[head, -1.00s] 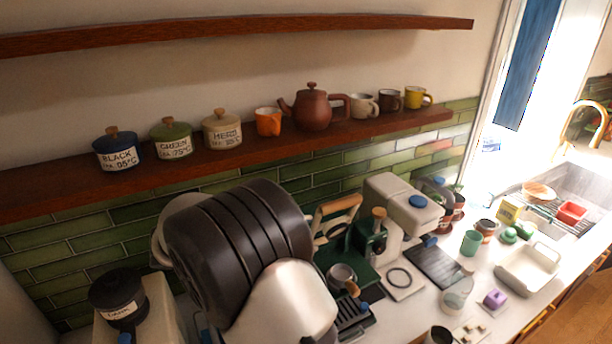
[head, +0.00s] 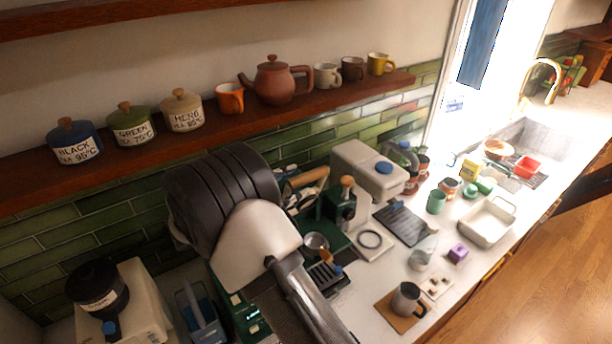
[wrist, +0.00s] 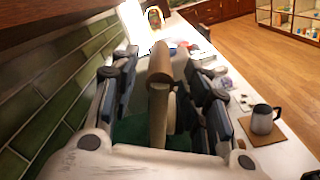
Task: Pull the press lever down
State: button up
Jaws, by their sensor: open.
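The press lever (head: 308,178) has a pale wooden handle and belongs to the dark green press machine (head: 335,240) on the counter. In the head view my arm covers the left part of the lever. In the wrist view the lever's wooden handle (wrist: 160,65) stands up in the middle, between the two fingers of my gripper (wrist: 164,78). The fingers are apart, one on each side, with visible gaps to the handle. Contact deeper between the fingers cannot be told. In the head view my arm mostly hides my gripper.
A wooden shelf (head: 200,146) with canisters, a teapot (head: 274,82) and mugs runs above the lever. A white grinder-like machine (head: 360,165) stands to the right. A grey mug (head: 408,300) on a board stands at the counter's front edge. Green tiles lie close on the left in the wrist view.

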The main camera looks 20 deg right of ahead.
aim_at(306, 179)
jog(key=shift+w+d, duration=0.25)
jog(key=shift+d, duration=0.95)
jog(key=shift+w+d, duration=0.2)
jog(key=shift+d, duration=0.95)
grip_shut()
